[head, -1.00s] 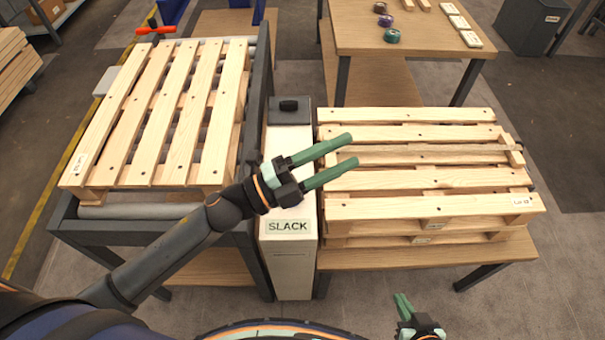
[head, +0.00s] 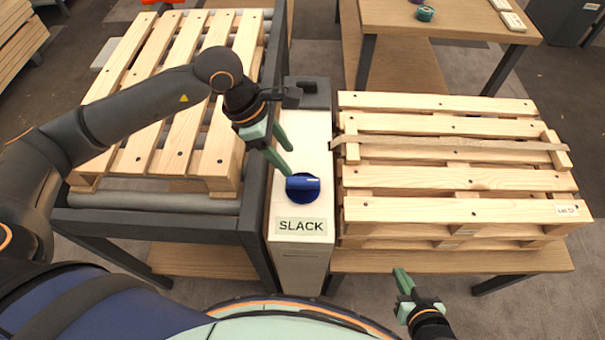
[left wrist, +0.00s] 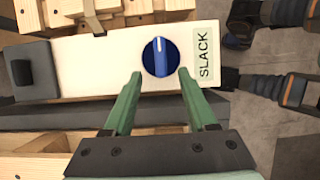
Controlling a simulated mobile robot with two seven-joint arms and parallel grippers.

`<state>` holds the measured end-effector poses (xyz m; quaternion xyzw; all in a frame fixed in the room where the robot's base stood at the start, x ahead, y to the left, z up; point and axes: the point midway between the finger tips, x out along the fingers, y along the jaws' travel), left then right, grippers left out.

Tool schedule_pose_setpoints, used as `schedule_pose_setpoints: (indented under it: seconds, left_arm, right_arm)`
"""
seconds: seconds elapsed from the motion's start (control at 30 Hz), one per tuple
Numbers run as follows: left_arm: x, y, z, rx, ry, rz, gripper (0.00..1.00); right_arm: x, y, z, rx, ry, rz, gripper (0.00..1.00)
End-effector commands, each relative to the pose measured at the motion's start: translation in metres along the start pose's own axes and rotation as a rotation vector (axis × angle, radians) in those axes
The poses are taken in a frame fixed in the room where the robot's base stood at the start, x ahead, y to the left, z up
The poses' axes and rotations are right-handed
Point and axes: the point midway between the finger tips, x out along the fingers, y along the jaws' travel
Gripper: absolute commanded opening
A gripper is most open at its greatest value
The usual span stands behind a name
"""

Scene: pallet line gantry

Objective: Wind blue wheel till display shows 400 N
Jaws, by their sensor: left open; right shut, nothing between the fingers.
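The blue wheel (head: 302,187) is a round knob with a raised grip bar, on top of a narrow white housing (head: 305,137). The display (head: 301,226) on the housing reads SLACK. My left gripper (head: 289,162) is open and empty, its fingertips just short of the wheel. In the left wrist view the wheel (left wrist: 161,57) lies between and slightly beyond the two fingertips (left wrist: 159,73); contact cannot be told. My right gripper (head: 403,283) is shut and empty, low in front of the right-hand table.
A wooden pallet (head: 180,100) lies on a roller frame left of the housing. Stacked pallets (head: 450,180) stand close on its right, with a thin strip (head: 450,143) across the top. A dark block (head: 308,88) sits at the housing's far end. A table (head: 450,25) stands behind.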

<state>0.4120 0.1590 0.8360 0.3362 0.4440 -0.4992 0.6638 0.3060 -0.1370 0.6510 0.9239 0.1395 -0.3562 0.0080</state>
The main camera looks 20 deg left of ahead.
Motion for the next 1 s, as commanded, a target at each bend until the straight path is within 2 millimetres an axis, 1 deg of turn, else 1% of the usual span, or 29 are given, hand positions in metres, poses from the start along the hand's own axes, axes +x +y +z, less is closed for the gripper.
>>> schedule_pose_setpoints:
  seconds: [0.03,0.2,0.3,0.4,0.5,0.6,0.87,1.0]
  left_arm:
    - [0.013,-0.002,0.000,-0.001,0.000,-0.006,0.57]
    - [0.048,-0.002,0.001,-0.002,-0.002,-0.005,0.57]
    - [0.065,-0.002,0.001,-0.002,-0.003,-0.005,0.57]
    - [0.078,-0.001,0.001,-0.002,-0.003,-0.004,0.57]
    - [0.086,-0.001,0.001,-0.002,-0.003,-0.003,0.57]
    - [0.090,-0.001,0.001,-0.001,-0.003,-0.002,0.57]
    - [0.090,-0.001,0.001,-0.001,-0.003,-0.002,0.57]
    - [0.090,-0.001,0.001,-0.001,-0.003,-0.002,0.42]
  right_arm:
    - [0.001,0.000,0.001,0.000,-0.001,0.000,0.00]
    - [0.002,0.000,0.003,0.000,-0.004,-0.001,0.00]
    - [0.002,-0.001,0.005,0.000,-0.006,-0.002,0.00]
    - [0.003,-0.001,0.007,0.000,-0.010,-0.003,0.00]
    - [0.003,-0.002,0.008,0.000,-0.013,-0.004,0.00]
    - [0.002,-0.002,0.009,0.001,-0.015,-0.005,0.00]
    - [0.002,-0.002,0.009,0.001,-0.016,-0.006,0.00]
    - [0.002,-0.003,0.009,0.000,-0.016,-0.006,0.00]
